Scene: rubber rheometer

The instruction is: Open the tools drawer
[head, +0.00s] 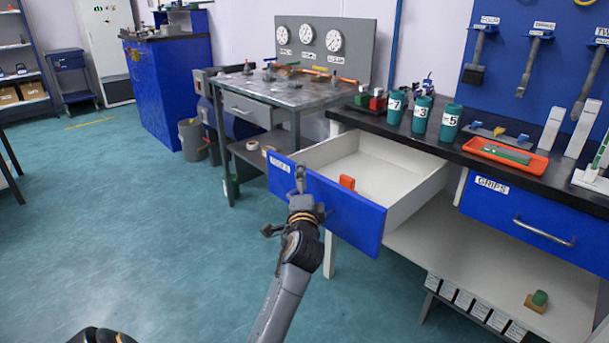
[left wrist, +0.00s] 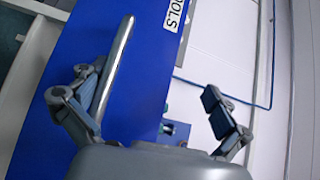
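The tools drawer stands pulled out of the dark-topped bench, its blue front (head: 345,213) facing me and its pale inside (head: 375,172) showing. An orange item (head: 347,183) shows at the drawer, just behind the front. My left gripper (head: 300,182) is at the left part of the front, covering the handle in the head view. In the left wrist view the fingers of the left gripper (left wrist: 155,105) are spread apart. One finger lies beside the silver handle (left wrist: 117,70); contact is unclear. The other is apart from it. My right gripper is not in view.
The blue grips drawer (head: 530,230) is shut at the right. Several numbered green containers (head: 421,115) and an orange tray (head: 505,156) stand on the bench top. A metal table (head: 290,92) stands behind left. The floor (head: 120,225) at the left is clear.

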